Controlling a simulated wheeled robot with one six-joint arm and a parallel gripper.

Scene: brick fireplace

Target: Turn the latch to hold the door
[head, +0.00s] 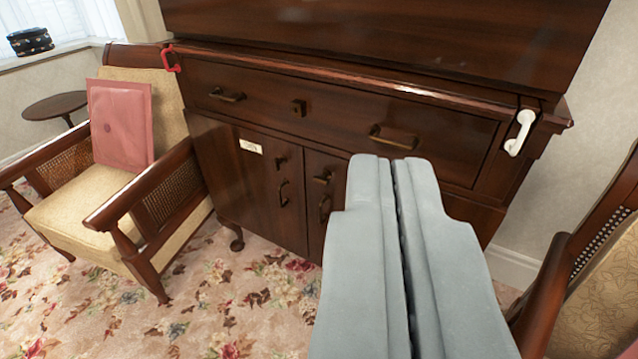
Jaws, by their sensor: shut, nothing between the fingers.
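The dark wooden cabinet has two lower doors. The left door (225,185) carries a small pale label (250,146), a small dark fitting (281,163) and a pull handle (284,193). The right door (313,222) has a small brass fitting (323,177), which looks like a turn latch, above its own pull handle (325,208). Both doors look shut. My gripper (387,166) is shut and empty, in front of the cabinet and right of that brass fitting, apparently not touching it. It hides most of the right door.
A wide drawer (345,118) lies above the doors. A red hook-shaped handle (170,58) is at the cabinet's left and a white one (521,132) at its right. Armchairs stand at left (75,210) and right (545,290). Floral carpet (240,300) is clear in front.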

